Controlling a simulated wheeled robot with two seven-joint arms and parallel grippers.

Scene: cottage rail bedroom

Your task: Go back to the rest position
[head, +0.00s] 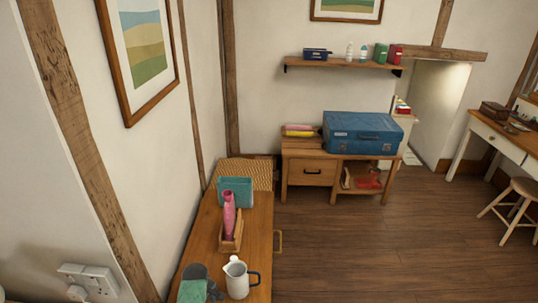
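Neither of my grippers shows in the head view, and no part of my arms can be made out. The view looks down on a narrow wooden cabinet (254,222) along the left wall. On its top stand a white jug (237,278) with a dark handle, a dark grey item with a green cloth (192,290), a pink bottle-like thing (229,213) in a small wooden holder (232,240), and a teal box (235,190). Whether my grippers hold anything is hidden.
A low wooden unit (309,173) at the back carries a blue case (361,133). A wall shelf (340,64) hangs above. A stool (513,205) and a white desk (499,139) stand at the right. The wooden floor (390,250) between is clear.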

